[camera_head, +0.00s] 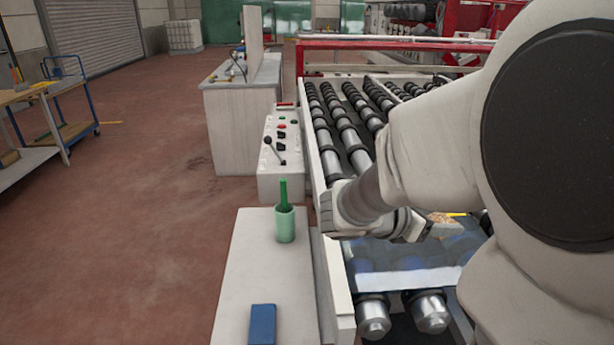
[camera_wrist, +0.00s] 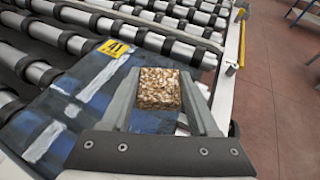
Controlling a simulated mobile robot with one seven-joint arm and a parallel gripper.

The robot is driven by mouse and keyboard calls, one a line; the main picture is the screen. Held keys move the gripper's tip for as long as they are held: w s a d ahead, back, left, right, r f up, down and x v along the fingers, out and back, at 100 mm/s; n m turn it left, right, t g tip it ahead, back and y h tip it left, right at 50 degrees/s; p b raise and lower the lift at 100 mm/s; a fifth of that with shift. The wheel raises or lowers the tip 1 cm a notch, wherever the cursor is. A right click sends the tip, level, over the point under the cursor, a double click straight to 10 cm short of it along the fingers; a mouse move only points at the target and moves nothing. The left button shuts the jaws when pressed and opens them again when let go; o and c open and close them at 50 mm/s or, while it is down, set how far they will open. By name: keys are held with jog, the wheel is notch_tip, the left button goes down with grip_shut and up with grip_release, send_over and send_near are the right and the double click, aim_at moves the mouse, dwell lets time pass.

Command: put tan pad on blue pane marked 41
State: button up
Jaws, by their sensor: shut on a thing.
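The tan pad (camera_wrist: 159,88), a speckled cork-like block, is held between the two fingers of my gripper (camera_wrist: 163,95) in the wrist view. In the head view, the pad (camera_head: 446,222) shows at the end of my gripper (camera_head: 428,226), partly hidden by my arm. The blue pane (camera_wrist: 75,102) lies on the rollers under my gripper, with a yellow label reading 41 (camera_wrist: 115,48) at its corner. In the head view the pane (camera_head: 395,262) is partly hidden by my arm. I cannot tell whether the pad touches the pane.
A white side table (camera_head: 250,262) holds a green cup (camera_head: 285,225) with a green stick in it and a blue block (camera_head: 262,324). A control box (camera_head: 281,170) with a lever stands behind. Black-ringed rollers (camera_head: 340,120) extend back. Open floor (camera_head: 140,200) lies left.

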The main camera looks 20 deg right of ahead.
jog(key=w+f+b, duration=0.1)
jog(key=w+f, duration=0.1)
jog(key=w, duration=0.1)
jog(key=w+d+f, duration=0.1)
jog(key=w+f, duration=0.1)
jog(key=w, duration=0.2)
jog(key=w+f+b, duration=0.1)
jog(key=w+f, duration=0.1)
jog(key=w, duration=0.2)
jog(key=shift+w+d+f+b, duration=0.1)
jog(key=shift+d+f+b, duration=0.05)
jog(key=shift+f+b, duration=0.85)
jog(key=shift+f, duration=1.4)
jog(key=shift+f, duration=0.25)
jog(key=o, duration=1.3)
jog(key=shift+r, duration=0.1)
